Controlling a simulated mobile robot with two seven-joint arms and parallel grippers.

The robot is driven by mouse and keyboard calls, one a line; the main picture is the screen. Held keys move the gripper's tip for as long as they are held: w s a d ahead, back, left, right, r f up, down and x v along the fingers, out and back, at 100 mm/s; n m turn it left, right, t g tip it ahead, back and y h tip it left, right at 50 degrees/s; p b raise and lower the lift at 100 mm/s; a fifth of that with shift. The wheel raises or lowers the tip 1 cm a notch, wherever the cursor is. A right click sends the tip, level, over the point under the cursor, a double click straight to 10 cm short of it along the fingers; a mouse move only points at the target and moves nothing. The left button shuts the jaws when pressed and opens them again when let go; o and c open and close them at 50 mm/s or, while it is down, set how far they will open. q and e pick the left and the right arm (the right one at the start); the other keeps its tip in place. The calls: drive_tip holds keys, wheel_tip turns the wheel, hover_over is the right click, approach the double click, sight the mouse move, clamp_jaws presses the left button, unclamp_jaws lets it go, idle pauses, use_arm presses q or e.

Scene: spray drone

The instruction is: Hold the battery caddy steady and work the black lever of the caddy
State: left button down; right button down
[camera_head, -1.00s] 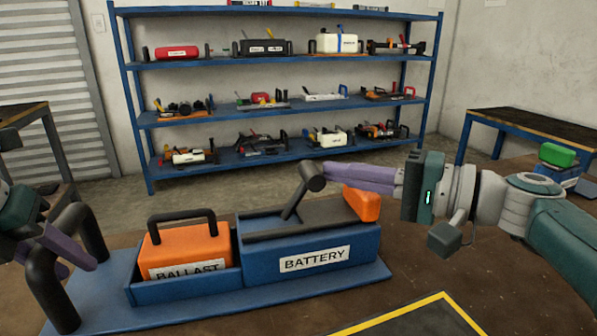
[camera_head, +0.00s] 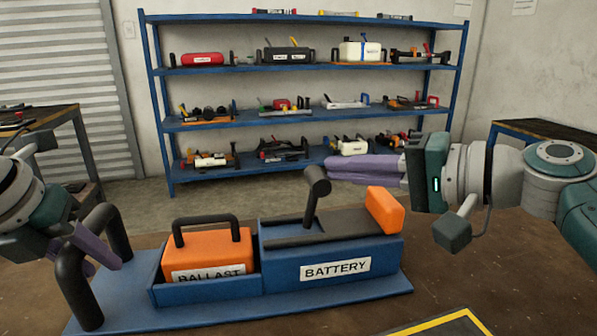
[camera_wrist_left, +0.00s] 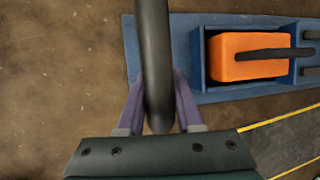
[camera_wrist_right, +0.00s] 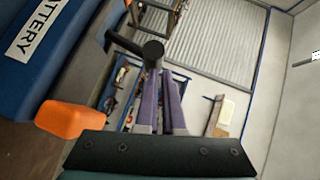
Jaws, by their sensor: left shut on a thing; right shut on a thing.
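The blue battery caddy (camera_head: 232,300) stands on the brown table, holding an orange ballast block (camera_head: 208,253) in its left part. Its BATTERY housing (camera_head: 330,267) is on the right, with an orange block (camera_head: 385,210) at the right end. My left gripper (camera_head: 92,246) is shut on the black arched handle (camera_head: 82,285) at the caddy's left end; the handle also shows between the fingers in the left wrist view (camera_wrist_left: 154,70). My right gripper (camera_head: 328,168) is shut on the round top of the black lever (camera_head: 311,207), which stands nearly upright.
A yellow-edged dark mat (camera_head: 440,325) lies in front of the caddy at the right. A blue shelf rack (camera_head: 310,120) with several caddies stands behind. Other tables stand at the far left (camera_head: 45,118) and right (camera_head: 540,135). Bare tabletop lies right of the caddy.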

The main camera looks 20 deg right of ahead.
drive_tip(key=a, duration=0.1)
drive_tip(key=a+r, duration=0.1)
drive_tip(key=shift+w+a, duration=0.1)
drive_tip(key=shift+a, duration=0.3)
drive_tip(key=shift+w+a+n+g+h, duration=0.1)
drive_tip(key=shift+a+n+g+h, duration=0.6)
drive_tip(key=shift+a+n+h, duration=0.45)
drive_tip(key=shift+r, duration=0.15)
